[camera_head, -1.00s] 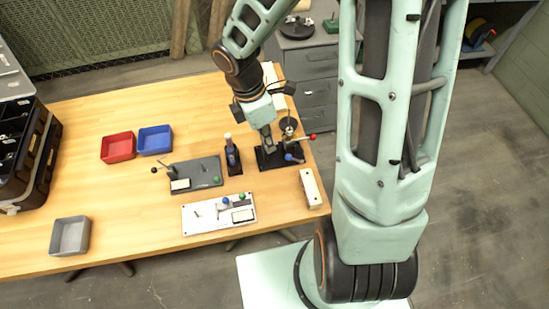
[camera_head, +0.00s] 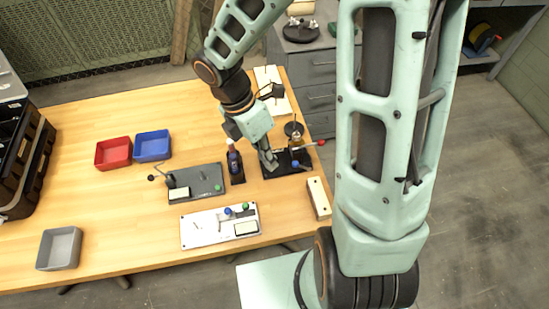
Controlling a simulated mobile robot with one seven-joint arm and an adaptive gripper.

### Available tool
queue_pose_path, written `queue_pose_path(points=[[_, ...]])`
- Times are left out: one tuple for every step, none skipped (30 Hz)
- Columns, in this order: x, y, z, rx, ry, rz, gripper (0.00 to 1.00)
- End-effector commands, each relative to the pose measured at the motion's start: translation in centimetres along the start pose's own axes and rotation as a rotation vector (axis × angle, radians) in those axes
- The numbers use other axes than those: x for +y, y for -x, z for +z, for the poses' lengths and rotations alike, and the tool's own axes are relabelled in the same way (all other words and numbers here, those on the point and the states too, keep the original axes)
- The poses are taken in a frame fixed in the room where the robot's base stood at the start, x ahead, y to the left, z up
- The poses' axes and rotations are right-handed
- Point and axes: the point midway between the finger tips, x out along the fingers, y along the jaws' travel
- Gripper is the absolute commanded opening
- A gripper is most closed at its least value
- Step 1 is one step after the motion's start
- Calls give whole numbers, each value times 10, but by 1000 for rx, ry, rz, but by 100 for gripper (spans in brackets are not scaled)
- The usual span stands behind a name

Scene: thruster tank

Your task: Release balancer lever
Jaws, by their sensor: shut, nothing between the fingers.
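A small device on a black base (camera_head: 300,166) stands at the table's right edge. It has a brass-coloured upright (camera_head: 296,137), a lever ending in a red knob (camera_head: 321,142) and a blue knob (camera_head: 295,164). The red-knobbed lever points right, out past the table edge. My gripper (camera_head: 271,166) points down over the left part of this base, left of the blue knob. Its fingers look closed, with nothing seen between them. The gripper is apart from the red knob; whether it touches the base or another part cannot be told.
A dark bottle-like item (camera_head: 234,161) stands close left of my gripper. A grey fixture (camera_head: 205,180), a white panel (camera_head: 200,230) and a pale block (camera_head: 319,197) lie nearby. Red (camera_head: 113,153), blue (camera_head: 153,146) and grey (camera_head: 60,248) bins stand left. The left-middle tabletop is clear.

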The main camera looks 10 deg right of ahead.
Motion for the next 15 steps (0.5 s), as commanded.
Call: queue_pose_path(points=[[-1, -13, -1, 2, 1, -5, 0], [0, -20, -1, 2, 1, -5, 0], [-1, -28, -1, 2, 2, -5, 0], [-1, -35, -1, 2, 2, -6, 0], [-1, -42, -1, 3, 1, -6, 0], [0, -51, -1, 2, 2, -5, 0], [0, -58, -1, 3, 1, -5, 0], [-1, -64, -2, 3, 2, -6, 0], [0, -72, -2, 2, 2, -5, 0], [0, -78, -1, 2, 1, -5, 0], [0, -84, -1, 2, 1, -4, 0], [0, -81, 4, 1, -3, -1, 0], [0, -76, 11, 1, -7, 1, 0], [0, -74, 16, 1, -6, 1, 0], [-1, -73, 21, 1, -6, 0, 0]])
